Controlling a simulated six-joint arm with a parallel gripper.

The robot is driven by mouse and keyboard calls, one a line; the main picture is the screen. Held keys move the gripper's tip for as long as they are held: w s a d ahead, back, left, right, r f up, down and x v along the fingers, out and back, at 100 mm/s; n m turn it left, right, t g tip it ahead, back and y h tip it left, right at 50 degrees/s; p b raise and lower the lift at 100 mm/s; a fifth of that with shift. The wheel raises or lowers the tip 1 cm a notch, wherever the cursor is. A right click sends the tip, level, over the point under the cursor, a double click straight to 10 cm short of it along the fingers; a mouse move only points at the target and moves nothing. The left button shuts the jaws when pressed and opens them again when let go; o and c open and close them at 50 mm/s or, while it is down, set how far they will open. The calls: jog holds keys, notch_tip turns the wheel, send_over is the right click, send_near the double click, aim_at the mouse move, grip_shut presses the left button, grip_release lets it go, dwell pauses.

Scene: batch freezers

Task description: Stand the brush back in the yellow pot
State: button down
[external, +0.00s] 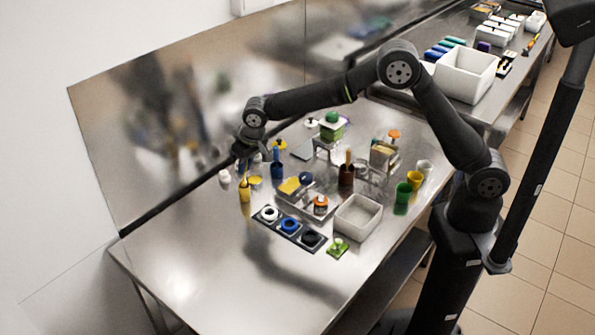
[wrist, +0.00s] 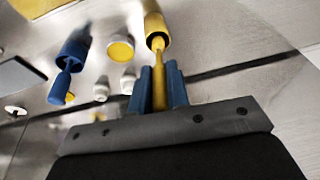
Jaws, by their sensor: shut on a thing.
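My gripper (wrist: 160,88) has blue fingers, shut on the yellow handle of the brush (wrist: 158,72). In the wrist view the brush runs from between the fingers to the dark mouth of the yellow pot (wrist: 154,22), in line with it. Its far end is hidden at the mouth; I cannot tell how deep it reaches. In the external view my gripper (external: 244,158) is directly above the yellow pot (external: 245,193), which stands upright near the table's back edge. The brush is hard to make out there.
Close by are a blue pot with a brush (external: 277,171), a yellow-topped jar (wrist: 120,48) and small white bottles (wrist: 101,90). A brown pot (external: 346,178), a tray of rings (external: 290,226) and a white bin (external: 358,216) stand right. The table's front left (external: 190,260) is clear.

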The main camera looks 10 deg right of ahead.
jog(key=shift+f, duration=1.8)
jog(key=shift+f, duration=0.25)
jog(key=c, duration=0.8)
grip_release()
jog(key=shift+r, duration=3.5)
jog(key=shift+f, duration=3.4)
